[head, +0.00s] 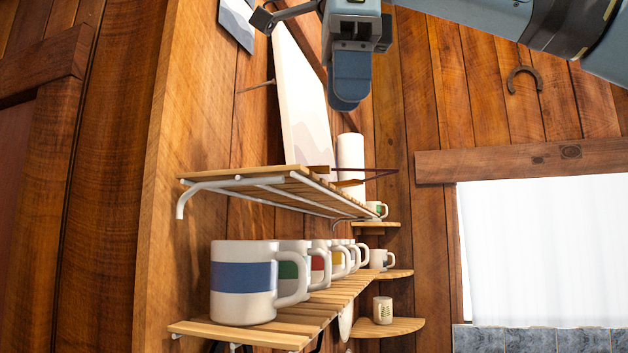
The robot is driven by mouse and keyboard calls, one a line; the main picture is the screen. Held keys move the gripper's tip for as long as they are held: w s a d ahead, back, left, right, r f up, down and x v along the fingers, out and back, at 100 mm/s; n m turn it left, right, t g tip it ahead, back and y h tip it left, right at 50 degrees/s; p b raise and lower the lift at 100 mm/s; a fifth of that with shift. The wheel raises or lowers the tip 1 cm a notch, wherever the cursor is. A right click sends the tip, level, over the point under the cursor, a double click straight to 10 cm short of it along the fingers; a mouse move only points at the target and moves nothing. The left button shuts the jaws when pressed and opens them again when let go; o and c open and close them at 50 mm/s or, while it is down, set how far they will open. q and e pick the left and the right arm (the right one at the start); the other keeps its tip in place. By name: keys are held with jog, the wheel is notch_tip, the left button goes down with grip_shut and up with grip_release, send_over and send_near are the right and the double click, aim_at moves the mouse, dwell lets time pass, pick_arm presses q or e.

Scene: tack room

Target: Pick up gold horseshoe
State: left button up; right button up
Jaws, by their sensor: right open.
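A dark, brownish horseshoe (525,79) hangs on the wooden wall at the upper right, its open end downward. No clearly gold horseshoe shows; I cannot tell whether this is the gold one. My right gripper (350,82) is at the top middle, pointing down, to the left of the horseshoe and apart from it. It is open, seen nearly edge-on, and nothing shows between its fingers. My left gripper is not in view.
A slatted shelf (190,328) holds a row of striped mugs (243,281). A slatted rack (262,181) is above it, with a white panel (300,110) and a white roll (350,158). Small corner shelves (400,327) are behind. A white-curtained window (545,250) is at right.

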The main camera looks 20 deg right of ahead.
aim_at(341, 169)
jog(key=f, duration=0.2)
jog(key=w+f, duration=0.1)
jog(key=f, duration=0.1)
jog(key=w+f, duration=0.1)
jog(key=f, duration=0.2)
jog(key=shift+w, duration=0.1)
jog(key=shift+s+a, duration=0.15)
jog(key=shift+s, duration=0.1)
jog(key=shift+w+f, duration=0.1)
jog(key=shift+f, duration=0.05)
dwell(0.5)
grip_shut()
